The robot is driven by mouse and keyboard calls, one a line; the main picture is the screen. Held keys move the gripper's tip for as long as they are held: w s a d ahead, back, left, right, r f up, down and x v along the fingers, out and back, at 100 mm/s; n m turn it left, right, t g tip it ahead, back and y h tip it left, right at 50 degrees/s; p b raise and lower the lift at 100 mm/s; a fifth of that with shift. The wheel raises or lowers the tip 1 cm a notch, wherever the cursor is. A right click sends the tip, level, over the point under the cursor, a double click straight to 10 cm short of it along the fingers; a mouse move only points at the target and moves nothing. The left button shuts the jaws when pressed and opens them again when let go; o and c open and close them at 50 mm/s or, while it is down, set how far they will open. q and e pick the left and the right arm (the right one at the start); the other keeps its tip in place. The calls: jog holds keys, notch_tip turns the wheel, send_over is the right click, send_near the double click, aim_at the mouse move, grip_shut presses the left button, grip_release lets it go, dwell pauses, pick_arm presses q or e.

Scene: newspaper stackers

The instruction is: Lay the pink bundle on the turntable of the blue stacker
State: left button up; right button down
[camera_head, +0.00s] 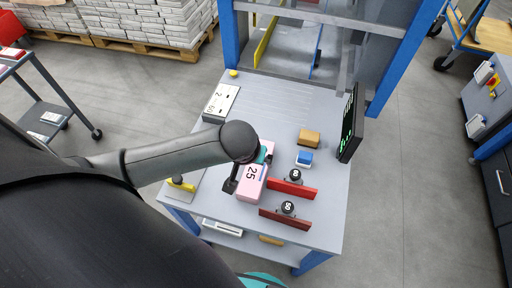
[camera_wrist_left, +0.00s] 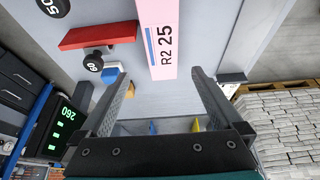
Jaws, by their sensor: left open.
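The pink bundle (camera_head: 252,185), marked 25, lies on the grey worktable (camera_head: 330,215). In the left wrist view the pink bundle (camera_wrist_left: 158,40) reads R2 25 and has a blue stripe. In the left wrist view the open fingers of my left gripper (camera_wrist_left: 157,75) point toward the bundle's near end; contact cannot be told. The blue stacker's frame (camera_head: 400,60) stands behind the table. Its turntable cannot be made out. My right gripper is not in view.
Red bars (camera_head: 300,191) with black round knobs, a tan block (camera_head: 309,138), a blue block (camera_head: 304,158) and a dark screen (camera_head: 350,125) crowd the table's right side.

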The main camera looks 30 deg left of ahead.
pick_arm(q)
jog(key=r+p, duration=0.1)
jog(key=b, duration=0.3)
send_near(257, 166)
jog(key=x, duration=0.5)
jog(key=shift+w+r, duration=0.1)
jog(key=shift+w, duration=0.05)
jog(key=shift+s+b+x, duration=0.1)
jog(key=shift+b+x, duration=0.4)
jog(key=shift+x, duration=0.8)
jog(key=shift+s+b+x, duration=0.15)
jog(key=shift+b+x, duration=0.3)
jog(key=shift+x, duration=0.85)
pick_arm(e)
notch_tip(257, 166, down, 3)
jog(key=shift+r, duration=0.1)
pick_arm(q)
grip_shut()
